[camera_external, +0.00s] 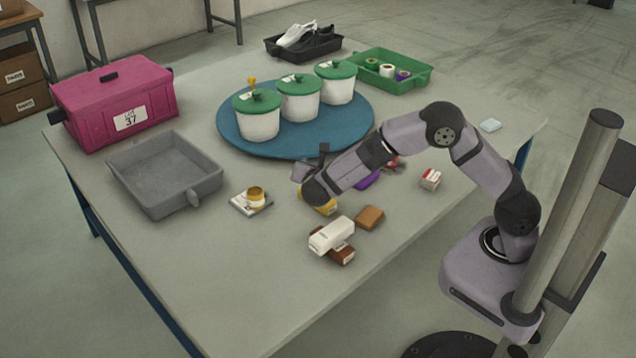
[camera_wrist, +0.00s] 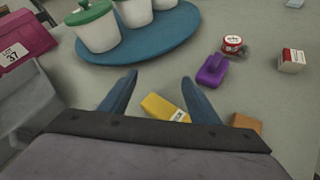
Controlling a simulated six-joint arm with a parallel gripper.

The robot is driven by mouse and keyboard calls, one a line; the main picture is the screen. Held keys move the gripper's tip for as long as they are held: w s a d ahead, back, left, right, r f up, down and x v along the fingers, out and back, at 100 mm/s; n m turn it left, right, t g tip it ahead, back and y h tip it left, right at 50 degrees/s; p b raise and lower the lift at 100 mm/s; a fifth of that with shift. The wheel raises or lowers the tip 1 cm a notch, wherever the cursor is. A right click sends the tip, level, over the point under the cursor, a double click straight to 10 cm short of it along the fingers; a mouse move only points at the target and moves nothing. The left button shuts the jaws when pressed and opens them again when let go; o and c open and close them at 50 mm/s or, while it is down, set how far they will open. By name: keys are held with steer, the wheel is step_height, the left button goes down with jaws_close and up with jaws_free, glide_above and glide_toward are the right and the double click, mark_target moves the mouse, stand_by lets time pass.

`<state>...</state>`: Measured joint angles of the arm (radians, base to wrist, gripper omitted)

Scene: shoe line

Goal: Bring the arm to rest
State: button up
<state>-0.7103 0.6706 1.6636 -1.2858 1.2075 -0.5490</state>
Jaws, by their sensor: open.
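My gripper (camera_wrist: 160,97) is open in the wrist view, with its two blue fingers apart and nothing held between them. A yellow block with a label (camera_wrist: 165,108) lies on the table below and between the fingers. In the external view my arm reaches left from its base, and the wrist is low over the middle of the table (camera_external: 290,250). The wrist partly hides the yellow block (camera_external: 322,207) there. The fingertips are hard to make out in the external view.
White pots with green lids stand on a round blue board (camera_external: 226,130). A grey tray (camera_external: 150,205), a pink box (camera_external: 90,105), a green tray (camera_external: 420,80) and a black shoe tray (camera_external: 330,51) stand around. Small items, including a purple one (camera_wrist: 212,70), lie nearby.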

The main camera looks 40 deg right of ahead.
steer(key=s+d+r+m+g+y+p, duration=0.2)
steer(key=s+d+r+m+g+p, duration=0.7)
steer(key=s+d+p, duration=0.45)
steer(key=s+r+m+y+p, duration=0.6)
steer(key=s+r+m+p, duration=0.4)
steer(key=s+m, duration=0.4)
steer(key=shift+s+d+r+y+p, duration=0.2)
steer(key=shift+s+y+p, duration=0.2)
steer(key=shift+s+p, duration=0.15)
